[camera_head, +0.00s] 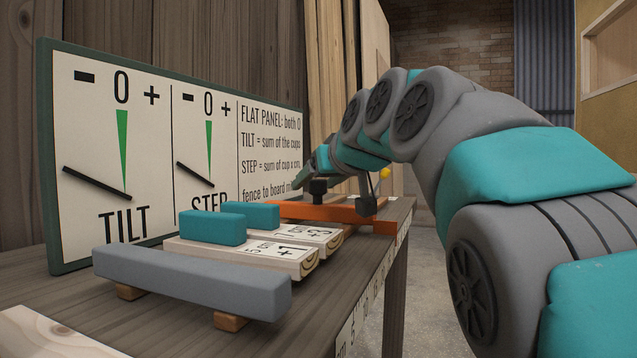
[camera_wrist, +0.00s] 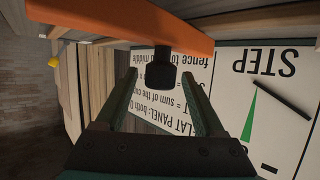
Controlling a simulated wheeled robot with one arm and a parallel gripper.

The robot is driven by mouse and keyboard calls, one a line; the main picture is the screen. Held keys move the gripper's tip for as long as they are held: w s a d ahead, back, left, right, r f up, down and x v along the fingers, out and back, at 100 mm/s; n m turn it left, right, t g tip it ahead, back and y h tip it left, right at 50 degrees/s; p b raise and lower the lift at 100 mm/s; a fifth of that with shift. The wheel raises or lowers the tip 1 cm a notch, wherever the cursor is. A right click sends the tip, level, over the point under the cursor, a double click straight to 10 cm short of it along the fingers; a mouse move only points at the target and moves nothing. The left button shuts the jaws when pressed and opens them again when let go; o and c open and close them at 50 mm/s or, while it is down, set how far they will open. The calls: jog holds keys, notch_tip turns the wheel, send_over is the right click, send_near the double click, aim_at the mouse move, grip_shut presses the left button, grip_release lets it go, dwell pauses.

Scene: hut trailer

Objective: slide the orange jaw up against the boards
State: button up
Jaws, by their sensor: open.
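The orange jaw (camera_head: 318,210) is a long bar lying on the bench beyond the boards, with a black knob (camera_head: 318,187) standing on it. The pale boards, one marked "+1" (camera_head: 245,253) and one marked "+3" (camera_head: 303,234), lie side by side with teal blocks on top. Whether the jaw touches the farther board is unclear. In the wrist view the jaw (camera_wrist: 125,24) crosses the top, and the knob (camera_wrist: 160,75) shows between the fingertips. My gripper (camera_wrist: 159,72) is open, its fingers either side of the knob in the picture, with no clear contact.
A grey bar (camera_head: 190,280) on small wooden feet lies in front of the boards. A panel (camera_head: 150,150) with TILT and STEP dials stands behind, both needles away from the green wedges. A ruler strip runs along the bench edge.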

jog(key=shift+c, duration=0.4)
grip_shut()
dwell(0.9)
